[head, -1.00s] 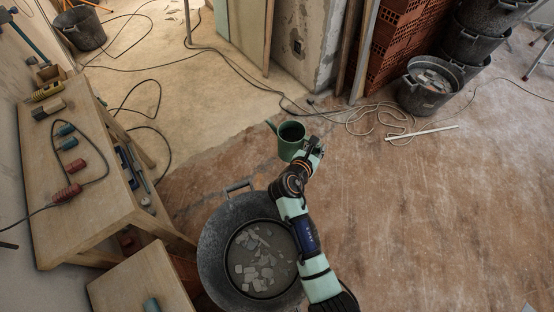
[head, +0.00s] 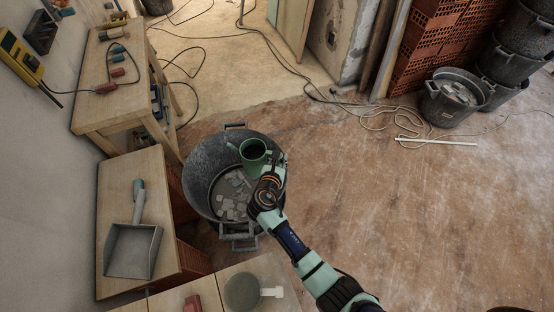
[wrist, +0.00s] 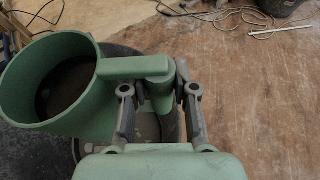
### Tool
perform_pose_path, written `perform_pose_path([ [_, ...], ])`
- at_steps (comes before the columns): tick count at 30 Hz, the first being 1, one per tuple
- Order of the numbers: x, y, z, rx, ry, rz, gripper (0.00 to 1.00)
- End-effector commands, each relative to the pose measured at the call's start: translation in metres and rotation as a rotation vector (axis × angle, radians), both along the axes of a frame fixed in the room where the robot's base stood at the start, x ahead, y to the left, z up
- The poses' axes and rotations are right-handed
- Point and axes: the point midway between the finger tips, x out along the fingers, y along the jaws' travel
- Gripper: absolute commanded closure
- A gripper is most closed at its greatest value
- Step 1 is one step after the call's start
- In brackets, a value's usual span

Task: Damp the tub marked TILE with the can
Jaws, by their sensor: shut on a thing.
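My gripper (head: 272,166) is shut on the handle of a green watering can (head: 253,150). In the wrist view the fingers (wrist: 160,95) close around the handle, and the can (wrist: 45,75) is upright with dark contents inside. The can is over the far right part of a large dark tub (head: 205,158) with two handles. Pale broken pieces (head: 232,194) lie inside the tub. The can's spout points left over the tub. No marking is readable on the tub. The can and gripper hide part of its right side.
Another bucket of rubble (head: 457,97) stands at the upper right by stacked buckets (head: 520,40). A bench with a dustpan (head: 133,245) is at left, a worktable (head: 105,80) behind it. Cables (head: 395,115) lie on the floor.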

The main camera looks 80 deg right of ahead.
Motion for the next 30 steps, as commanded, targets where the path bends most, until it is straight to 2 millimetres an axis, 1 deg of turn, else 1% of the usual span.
perform_pose_path([
  [8,0.002,0.000,0.007,-0.002,0.011,-0.001,1.00],
  [15,0.004,-0.001,0.012,0.021,0.213,0.000,1.00],
  [19,0.004,0.000,0.011,0.028,0.287,-0.001,1.00],
  [27,0.003,0.000,0.009,0.030,0.300,-0.001,1.00],
  [30,0.004,0.000,0.012,0.031,0.309,-0.001,1.00],
])
